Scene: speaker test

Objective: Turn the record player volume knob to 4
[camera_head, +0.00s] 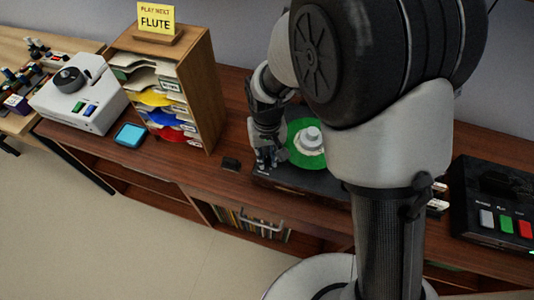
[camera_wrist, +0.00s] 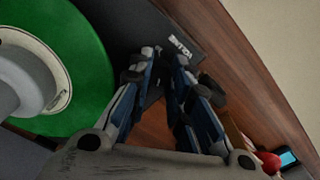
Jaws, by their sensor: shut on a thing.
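The black record player (camera_head: 311,181) stands on the brown sideboard, partly behind my arm. It carries a green disc (camera_head: 299,147) with a pale round piece (camera_head: 309,139) at its middle. In the wrist view the green disc (camera_wrist: 84,62) fills the left side. My gripper (camera_head: 266,163) points down at the player's left front corner. In the wrist view its two fingers (camera_wrist: 166,62) come close together over the player's dark top, beside pale lettering (camera_wrist: 184,43). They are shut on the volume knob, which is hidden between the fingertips. Its setting cannot be read.
A wooden sorter (camera_head: 194,77) with coloured folders stands left of the player, topped by a yellow "FLUTE" sign (camera_head: 156,20). A small black object (camera_head: 231,164) lies between them. A black device with coloured buttons (camera_head: 487,195) stands right. A white device (camera_head: 80,96) stands far left.

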